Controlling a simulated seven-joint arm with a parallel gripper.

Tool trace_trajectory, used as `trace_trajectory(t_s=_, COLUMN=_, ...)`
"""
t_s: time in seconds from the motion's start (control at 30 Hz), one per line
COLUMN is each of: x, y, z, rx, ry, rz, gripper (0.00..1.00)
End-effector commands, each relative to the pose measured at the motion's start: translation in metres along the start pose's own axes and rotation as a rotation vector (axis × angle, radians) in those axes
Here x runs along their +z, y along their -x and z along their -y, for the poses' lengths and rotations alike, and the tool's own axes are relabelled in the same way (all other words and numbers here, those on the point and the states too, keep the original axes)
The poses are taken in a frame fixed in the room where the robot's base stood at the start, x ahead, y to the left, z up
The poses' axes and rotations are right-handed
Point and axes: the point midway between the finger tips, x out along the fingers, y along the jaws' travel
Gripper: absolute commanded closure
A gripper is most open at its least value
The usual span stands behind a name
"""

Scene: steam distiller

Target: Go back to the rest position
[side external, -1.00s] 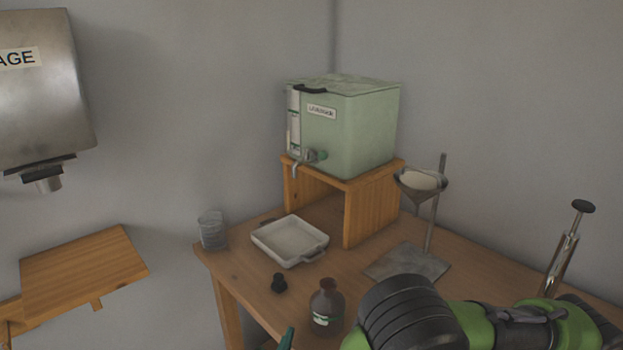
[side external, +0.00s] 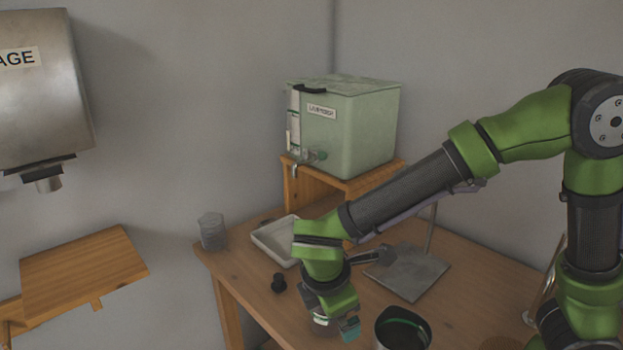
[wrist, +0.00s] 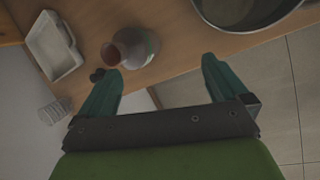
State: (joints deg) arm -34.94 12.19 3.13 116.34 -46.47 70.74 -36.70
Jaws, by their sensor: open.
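My gripper (wrist: 163,66) is open and empty, with its teal fingers spread apart in the wrist view. In the side view one teal fingertip (side external: 349,329) shows below my wrist, near the table's front edge. In the side view my wrist hides most of the bottle. A black stopper (side external: 279,283) sits on the table to the left of my gripper.
A white tray (side external: 262,249) and a glass beaker (side external: 212,232) stand at the table's left. A green tank (side external: 362,130) sits on a wooden stand (side external: 297,185) behind. A dark pot (side external: 403,330) is right of my gripper.

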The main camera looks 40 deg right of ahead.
Motion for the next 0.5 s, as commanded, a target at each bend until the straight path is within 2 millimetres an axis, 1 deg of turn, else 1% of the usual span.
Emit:
trace_trajectory(t_s=0.03, x=0.017, y=0.013, z=-0.006, rx=-0.022, ry=-0.134, rz=-0.075, gripper=0.00)
trace_trajectory(t_s=0.17, x=0.060, y=0.031, z=-0.010, rx=-0.098, ry=-0.504, rz=-0.213, gripper=0.00)
trace_trajectory(t_s=0.2, x=0.073, y=0.036, z=-0.009, rx=-0.121, ry=-0.620, rz=-0.254, gripper=0.00)
trace_trajectory(t_s=0.3, x=0.102, y=0.049, z=-0.007, rx=-0.174, ry=-0.904, rz=-0.366, gripper=0.00)
trace_trajectory(t_s=0.4, x=0.125, y=0.060, z=-0.003, rx=-0.222, ry=-1.168, rz=-0.478, gripper=0.00)
trace_trajectory(t_s=0.5, x=0.142, y=0.069, z=0.001, rx=-0.262, ry=-1.384, rz=-0.578, gripper=0.00)
